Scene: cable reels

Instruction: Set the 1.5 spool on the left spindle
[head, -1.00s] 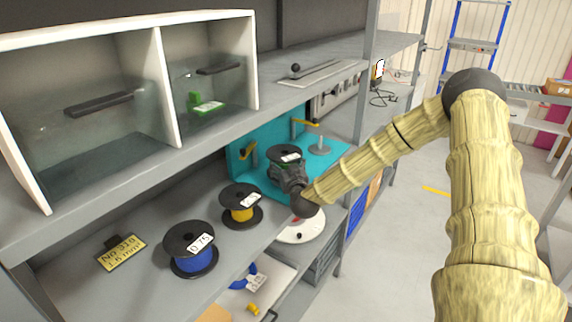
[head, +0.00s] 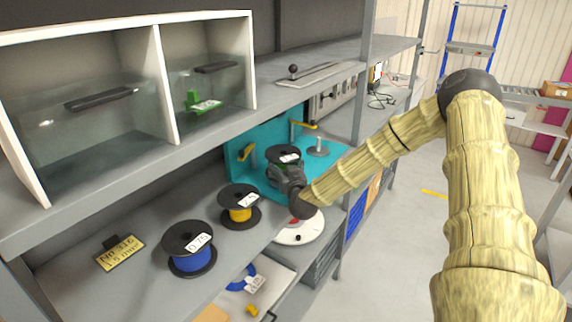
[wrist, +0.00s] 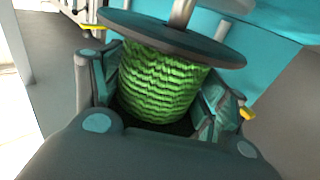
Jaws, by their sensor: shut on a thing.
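The green spool with black flanges, its white label too small to read, is in my gripper at the turquoise stand (head: 240,170). Its top flange (head: 283,152) shows in the head view. In the wrist view my gripper (wrist: 165,115) is shut around the green winding (wrist: 160,82), below the upper flange (wrist: 125,27). A silver post (wrist: 184,12) shows at that flange; I cannot tell for sure whether it passes through the hole. The left spindle is not visible in the head view. The right spindle (head: 318,143) stands bare on its round base.
The yellow spool (head: 240,214) and the blue spool (head: 190,262), labelled 0.75, stand on the shelf at left. Yellow levers (head: 247,152) (head: 303,125) stick out at the stand. An upper shelf (head: 215,122) overhangs. A white disc (head: 298,234) lies below my gripper.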

